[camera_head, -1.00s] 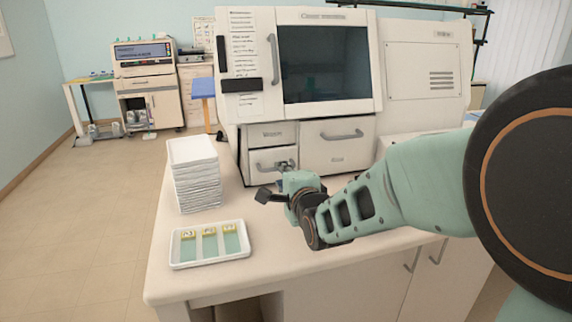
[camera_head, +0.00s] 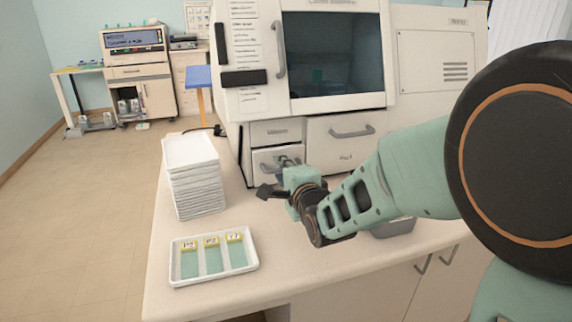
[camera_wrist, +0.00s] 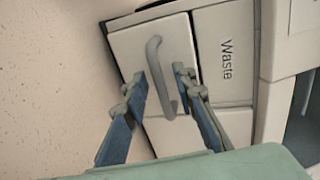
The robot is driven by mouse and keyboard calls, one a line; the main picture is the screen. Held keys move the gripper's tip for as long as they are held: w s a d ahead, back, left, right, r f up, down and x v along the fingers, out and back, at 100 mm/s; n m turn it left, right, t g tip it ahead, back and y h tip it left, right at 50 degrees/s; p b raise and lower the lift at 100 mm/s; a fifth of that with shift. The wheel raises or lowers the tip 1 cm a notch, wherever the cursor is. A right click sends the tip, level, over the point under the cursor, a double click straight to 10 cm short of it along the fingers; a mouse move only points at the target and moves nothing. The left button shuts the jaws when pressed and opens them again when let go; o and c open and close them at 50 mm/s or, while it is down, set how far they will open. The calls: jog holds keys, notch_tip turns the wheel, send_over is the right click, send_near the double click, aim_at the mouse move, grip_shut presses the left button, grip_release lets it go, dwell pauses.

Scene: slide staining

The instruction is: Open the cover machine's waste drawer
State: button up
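The cover machine (camera_head: 333,60) is a large cream machine on the counter. At its lower left, a narrow panel marked "Waste" (camera_head: 277,131) sits above a small drawer front (camera_head: 261,161) with a grey bar handle. In the wrist view the "Waste" panel (camera_wrist: 225,60) and the drawer front (camera_wrist: 128,42) stand sideways, and the drawer looks closed. My gripper (camera_wrist: 160,77) is open, with one finger on each side of the handle (camera_wrist: 155,52) and gaps visible. In the head view my gripper (camera_head: 289,167) is at the drawer and partly hides the handle.
A wider drawer (camera_head: 343,142) with its own handle is to the right. A stack of white trays (camera_head: 194,178) and a white tray (camera_head: 214,279) with several slides stand on the counter to the left. A grey object (camera_head: 394,228) lies partly behind my arm.

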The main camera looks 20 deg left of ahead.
jog(key=shift+w, duration=0.1)
dwell(0.3)
grip_shut()
